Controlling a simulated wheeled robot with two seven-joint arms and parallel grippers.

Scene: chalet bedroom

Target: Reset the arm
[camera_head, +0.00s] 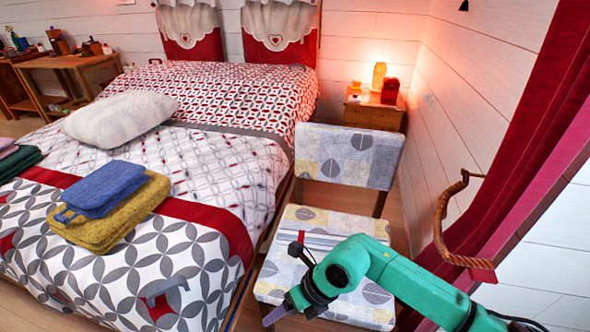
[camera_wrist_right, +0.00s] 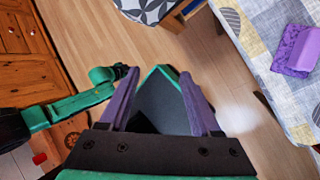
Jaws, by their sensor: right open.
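My right arm, green with black joints, reaches in from the lower right in the head view and extends over the front of the patterned chair (camera_head: 298,219). My right gripper (camera_head: 277,314) points down at the seat's front left edge, with a purple finger showing. My left gripper cannot be made out in either view.
A purple folded item (camera_wrist_right: 297,50) lies on the patterned seat in the wrist view. The bed (camera_head: 225,178) holds blue (camera_head: 103,188) and yellow (camera_head: 112,222) folded cloths. A rope loop (camera_head: 440,222) hangs by the red curtain (camera_head: 520,150).

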